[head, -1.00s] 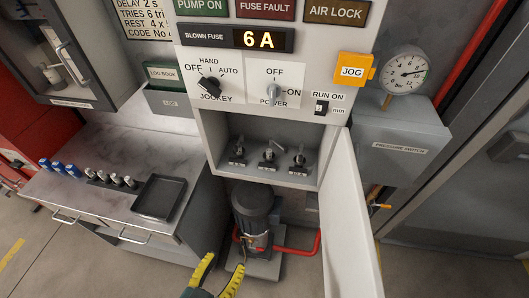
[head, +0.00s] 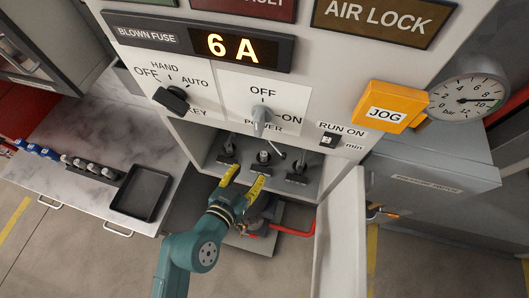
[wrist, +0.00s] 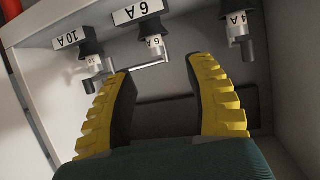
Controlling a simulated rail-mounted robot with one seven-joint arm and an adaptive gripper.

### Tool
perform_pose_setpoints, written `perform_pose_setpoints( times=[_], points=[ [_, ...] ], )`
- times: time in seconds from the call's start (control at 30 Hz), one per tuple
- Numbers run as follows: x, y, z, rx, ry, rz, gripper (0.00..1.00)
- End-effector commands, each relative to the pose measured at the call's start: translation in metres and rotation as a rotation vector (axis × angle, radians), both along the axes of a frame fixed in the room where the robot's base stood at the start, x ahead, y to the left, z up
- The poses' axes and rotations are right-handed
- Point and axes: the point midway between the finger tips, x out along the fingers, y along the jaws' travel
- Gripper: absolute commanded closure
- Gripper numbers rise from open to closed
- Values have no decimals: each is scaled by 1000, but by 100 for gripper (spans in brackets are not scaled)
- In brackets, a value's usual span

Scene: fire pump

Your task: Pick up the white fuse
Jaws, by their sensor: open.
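In the wrist view, a small white-labelled fuse marked 6 A (wrist: 155,43) sits under the middle holder, with a thin metal rod beside it. In the head view, the middle holder's fuse (head: 264,157) stands in the open compartment of the panel. Similar fuses sit at the 10 A holder (wrist: 78,40) and the 4 A holder (wrist: 238,28). My gripper (head: 243,182), with yellow ribbed fingers, is open and empty at the compartment's front. In the wrist view, its fingertips (wrist: 163,72) are below and to either side of the middle fuse, apart from it.
The open white panel door (head: 342,235) hangs to the right of my arm. A pump with a red pipe (head: 292,228) is below.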

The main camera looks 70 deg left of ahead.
Motion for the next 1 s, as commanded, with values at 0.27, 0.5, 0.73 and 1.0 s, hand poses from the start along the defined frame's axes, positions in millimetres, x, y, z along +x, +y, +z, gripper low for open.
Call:
perform_pose_setpoints(
  times=[0.27,0.5,0.73,1.0],
  points=[
    [27,30,-16,0,0,0,46],
    [56,55,-25,0,0,-1,46],
    [63,64,-29,-1,1,1,46],
    [62,63,-29,-1,0,1,77]
  ],
)
